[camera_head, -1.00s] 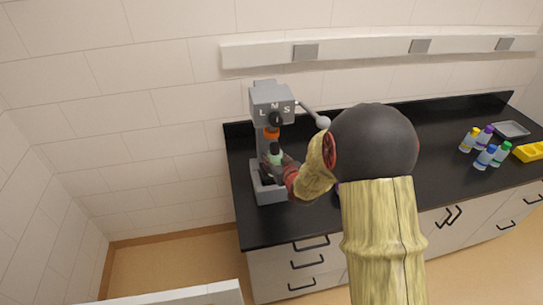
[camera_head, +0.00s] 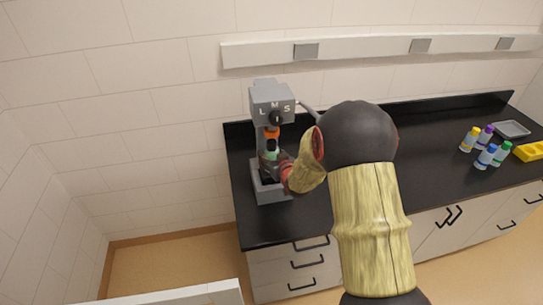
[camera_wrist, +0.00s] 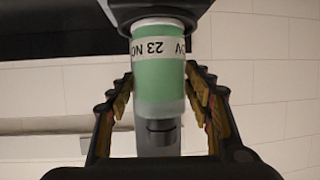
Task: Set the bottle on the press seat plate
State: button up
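The bottle (camera_head: 271,154) is green with a black cap and stands upright inside the press (camera_head: 271,105), a grey machine marked LMS. In the wrist view, which is upside down, the green bottle (camera_wrist: 158,80) shows a white label reading 23 NO. My gripper (camera_head: 278,163) reaches in from the right, and its fingers close on both sides of the bottle in the wrist view. An orange part of the press (camera_head: 271,132) is above the cap.
The press stands at the left end of the black counter (camera_head: 340,215). Several capped bottles (camera_head: 487,155), a grey tray (camera_head: 512,129) and a yellow rack (camera_head: 530,151) are at the far right. The press lever (camera_head: 309,110) is partly behind my arm.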

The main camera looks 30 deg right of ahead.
jog(key=shift+o, duration=1)
jog(key=shift+r, duration=0.15)
jog(key=shift+s+r, duration=0.15)
jog(key=s+a+r+g, duration=0.2)
jog(key=s+a+r, duration=0.2)
jog(key=s+r, duration=0.4)
jog(key=s+a+r+g, duration=0.1)
jog(key=s+a+r, duration=0.5)
jog(key=s, duration=0.4)
jog(key=s+a+r+n+g+y, duration=0.1)
jog(key=s+a, duration=0.3)
jog(key=s, duration=0.6)
jog(key=s+a+r+n+g+y, duration=0.1)
jog(key=s+a+r+g, duration=0.2)
jog(key=s, duration=0.7)
jog(key=shift+a+r+g+p, duration=0.3)
jog(key=shift+a+r+p, duration=0.25)
jog(key=shift+a, duration=0.65)
jog(key=shift+r, duration=0.1)
